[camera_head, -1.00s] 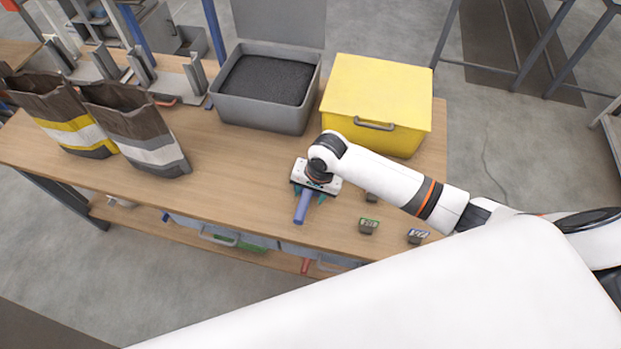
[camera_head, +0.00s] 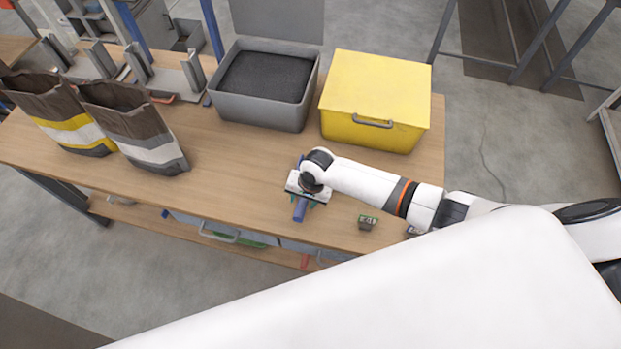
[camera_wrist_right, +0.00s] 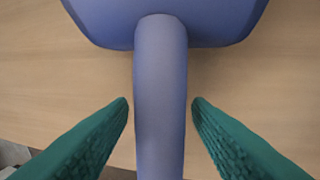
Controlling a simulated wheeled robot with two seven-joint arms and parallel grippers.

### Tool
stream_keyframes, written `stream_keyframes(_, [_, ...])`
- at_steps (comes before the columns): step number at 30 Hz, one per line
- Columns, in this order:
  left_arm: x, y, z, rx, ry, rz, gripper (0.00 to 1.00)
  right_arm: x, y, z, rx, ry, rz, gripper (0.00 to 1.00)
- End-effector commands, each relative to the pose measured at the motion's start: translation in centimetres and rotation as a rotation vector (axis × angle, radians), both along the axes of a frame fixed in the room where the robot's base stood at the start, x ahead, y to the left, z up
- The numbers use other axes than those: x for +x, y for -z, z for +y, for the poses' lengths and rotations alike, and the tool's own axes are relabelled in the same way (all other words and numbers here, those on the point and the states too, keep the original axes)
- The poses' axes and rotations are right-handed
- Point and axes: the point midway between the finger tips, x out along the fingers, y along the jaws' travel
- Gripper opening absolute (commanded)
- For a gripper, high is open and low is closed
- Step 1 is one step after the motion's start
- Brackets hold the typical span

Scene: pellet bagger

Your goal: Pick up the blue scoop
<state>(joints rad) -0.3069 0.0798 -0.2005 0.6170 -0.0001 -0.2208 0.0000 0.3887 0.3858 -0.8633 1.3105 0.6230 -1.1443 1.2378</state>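The blue scoop (camera_head: 300,211) lies on the wooden table (camera_head: 235,187), its handle pointing toward the table's front edge. My right gripper (camera_head: 306,199) is over the scoop and hides much of it in the head view. In the right wrist view, the scoop's handle (camera_wrist_right: 161,95) runs between the two green fingers of my right gripper (camera_wrist_right: 160,108), with a gap on each side. The fingers are open, and the scoop's wider head is at the top of that view. My left gripper is not in view.
An open grey bin (camera_head: 259,113) of dark pellets and a closed yellow box (camera_head: 375,92) stand behind the scoop. Two brown bags (camera_head: 130,125) stand at the left. A small labelled block (camera_head: 368,221) is right of my gripper. The middle of the table is clear.

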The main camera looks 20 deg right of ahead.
Motion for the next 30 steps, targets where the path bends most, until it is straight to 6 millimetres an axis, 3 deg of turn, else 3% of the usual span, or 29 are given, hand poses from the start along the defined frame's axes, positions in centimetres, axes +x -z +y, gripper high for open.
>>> stream_keyframes(1, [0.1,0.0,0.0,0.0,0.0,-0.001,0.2,0.0,0.0,0.0,0.0,0.0,0.0,0.36])
stream_keyframes(8, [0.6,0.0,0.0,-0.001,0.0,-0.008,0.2,0.0,0.0,0.0,0.0,0.001,0.0,0.0])
stream_keyframes(17, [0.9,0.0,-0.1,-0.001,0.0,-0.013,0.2,0.1,-0.5,0.0,0.0,0.0,-0.001,0.0])
stream_keyframes(30, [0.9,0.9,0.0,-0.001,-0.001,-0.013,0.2,0.1,-8.3,0.0,0.002,-0.001,-0.004,0.0])
